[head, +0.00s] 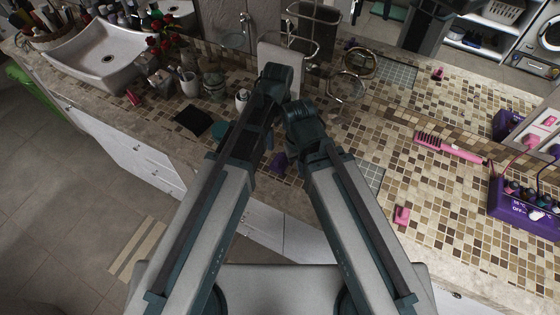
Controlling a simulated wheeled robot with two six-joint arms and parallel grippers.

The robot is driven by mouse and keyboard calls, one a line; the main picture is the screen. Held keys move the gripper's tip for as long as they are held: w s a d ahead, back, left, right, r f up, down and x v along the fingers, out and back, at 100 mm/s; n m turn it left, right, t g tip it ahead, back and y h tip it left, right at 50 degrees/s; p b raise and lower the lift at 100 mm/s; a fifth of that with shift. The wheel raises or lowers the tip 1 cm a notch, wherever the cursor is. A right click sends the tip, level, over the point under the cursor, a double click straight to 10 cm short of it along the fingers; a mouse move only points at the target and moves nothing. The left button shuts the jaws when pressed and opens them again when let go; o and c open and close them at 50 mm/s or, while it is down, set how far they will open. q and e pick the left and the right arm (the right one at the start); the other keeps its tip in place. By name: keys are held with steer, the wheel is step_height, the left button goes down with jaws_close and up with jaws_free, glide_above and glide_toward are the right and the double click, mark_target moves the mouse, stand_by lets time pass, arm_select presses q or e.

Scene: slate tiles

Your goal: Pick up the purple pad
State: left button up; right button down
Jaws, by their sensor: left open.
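A small dark purple pad (278,161) lies on the tiled counter, in the gap between my two arms. It is partly hidden by the arm links. My left gripper (272,98) is at the far end of the left arm, above the counter and beyond the pad in the picture. It is open, and its fingers are hard to make out against the dark arm. I see nothing held in it, and it is apart from the pad. My right arm reaches up beside it, and I cannot make out its gripper.
A black cloth (193,121) and a teal piece (222,130) lie left of the arms. A pink block (402,216), a pink brush (450,147) and a purple device (522,207) are at right. A sink (104,55) and jars stand at left. Tiles around the pink block are clear.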

mark_target(280, 158)
arm_select(q)
steer(key=shift+f, duration=0.1)
step_height(280, 158, down, 9)
steer(key=b, duration=0.8)
steer(key=shift+d+r+b, duration=0.1)
steer(key=shift+r+b, duration=0.1)
steer(key=shift+b, duration=0.2)
arm_select(e)
step_height(280, 158, down, 9)
steer(key=shift+r, duration=0.2)
arm_select(q)
step_height(280, 158, down, 5)
steer(key=b, duration=0.5)
steer(key=shift+s+d+f, duration=0.1)
steer(key=shift+s+d, duration=0.05)
arm_select(e)
step_height(280, 158, down, 5)
steer(key=shift+f, duration=0.2)
steer(key=shift+r, duration=0.1)
arm_select(q)
steer(key=c, duration=1)
